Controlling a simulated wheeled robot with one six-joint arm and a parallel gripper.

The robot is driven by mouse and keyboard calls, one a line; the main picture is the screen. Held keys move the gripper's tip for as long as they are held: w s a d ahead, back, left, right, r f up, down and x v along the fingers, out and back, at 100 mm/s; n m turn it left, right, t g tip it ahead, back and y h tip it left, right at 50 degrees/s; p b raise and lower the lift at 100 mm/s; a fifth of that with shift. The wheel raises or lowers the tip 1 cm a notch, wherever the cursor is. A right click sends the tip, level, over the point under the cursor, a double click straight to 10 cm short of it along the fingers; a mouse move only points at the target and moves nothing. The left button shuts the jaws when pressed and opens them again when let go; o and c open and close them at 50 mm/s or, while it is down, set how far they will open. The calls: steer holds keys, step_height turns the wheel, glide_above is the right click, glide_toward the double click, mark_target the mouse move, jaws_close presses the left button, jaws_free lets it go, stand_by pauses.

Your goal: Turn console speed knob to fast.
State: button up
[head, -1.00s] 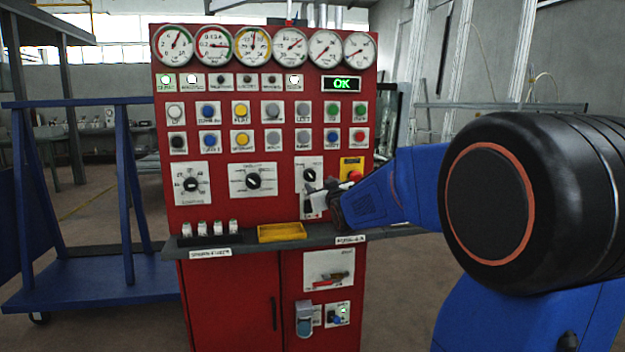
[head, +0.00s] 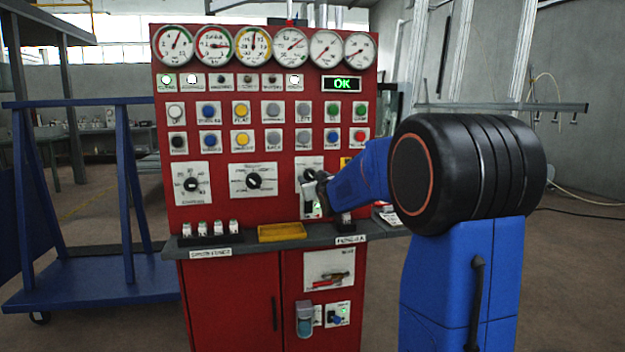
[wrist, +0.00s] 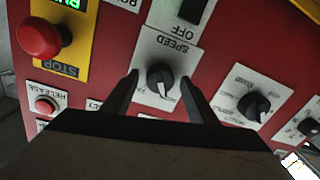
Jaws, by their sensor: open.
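The red console (head: 225,210) stands ahead with gauges, buttons and knobs. The speed knob (wrist: 160,77) is black with a pale pointer line, on a white plate marked SPEED; the wrist view shows it upside down. In the head view the knob (head: 309,175) is at the right of the knob row, partly behind my gripper. My gripper (wrist: 160,88) is open, with one dark finger on each side of the knob in the wrist view. I see a gap between each finger and the knob. I cannot tell how deep the fingers reach.
A red stop button (wrist: 38,37) on a yellow plate and a release button (wrist: 45,104) are left in the wrist view. Another knob (wrist: 254,104) is at the right. A grey shelf with a yellow tray (head: 282,232) juts out below. A blue cart (head: 95,275) stands left.

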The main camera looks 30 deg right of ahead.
steer(key=c, duration=1.1)
steer(key=shift+o, duration=0.2)
steer(key=m, duration=0.6)
steer(key=shift+f+m, duration=0.1)
steer(key=shift+m, duration=0.3)
steer(key=m, duration=0.3)
steer(key=shift+a+m, duration=0.1)
steer(key=shift+m, duration=2.1)
